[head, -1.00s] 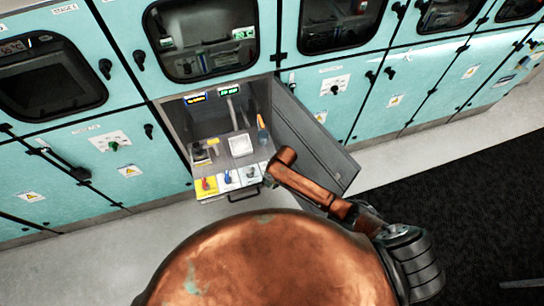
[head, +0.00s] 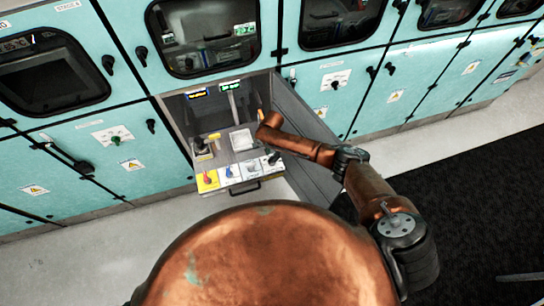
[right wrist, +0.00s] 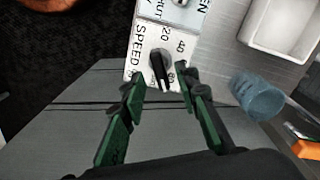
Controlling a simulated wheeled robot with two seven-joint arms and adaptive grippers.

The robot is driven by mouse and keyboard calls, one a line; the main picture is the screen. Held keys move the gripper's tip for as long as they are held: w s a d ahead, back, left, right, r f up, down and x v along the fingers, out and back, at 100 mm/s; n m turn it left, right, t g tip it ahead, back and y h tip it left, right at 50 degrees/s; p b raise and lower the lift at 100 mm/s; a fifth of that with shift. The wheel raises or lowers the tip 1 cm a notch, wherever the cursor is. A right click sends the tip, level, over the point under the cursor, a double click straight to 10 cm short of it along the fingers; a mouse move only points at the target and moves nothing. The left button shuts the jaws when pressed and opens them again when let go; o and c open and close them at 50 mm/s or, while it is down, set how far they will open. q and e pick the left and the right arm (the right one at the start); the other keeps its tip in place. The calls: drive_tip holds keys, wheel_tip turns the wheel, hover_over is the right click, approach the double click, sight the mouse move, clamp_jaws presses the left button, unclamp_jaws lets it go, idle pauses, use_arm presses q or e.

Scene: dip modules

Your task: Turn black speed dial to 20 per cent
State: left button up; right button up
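The black speed dial (right wrist: 160,68) shows in the right wrist view on a white plate (right wrist: 143,30) marked SPEED, with 20 and 40 legible. Its white pointer line faces the lower side of the picture, away from the 20; the number there is not clear. My right gripper (right wrist: 164,82) is open. Its green fingers stand left and right of the dial, tips close to it; I cannot tell whether they touch. In the head view my right gripper (head: 273,158) is small and dark over the right end of the pulled-out control panel (head: 236,185). My left gripper is not in view.
A blue translucent cup-like object (right wrist: 258,95) is right of my right gripper. A white tray (right wrist: 285,25) lies beyond it. The open grey cabinet door (head: 310,115) stands beside my right arm. Other knobs, including a red one (head: 207,178), share the panel.

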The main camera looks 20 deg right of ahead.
drive_tip(key=shift+f, duration=0.95)
clamp_jaws()
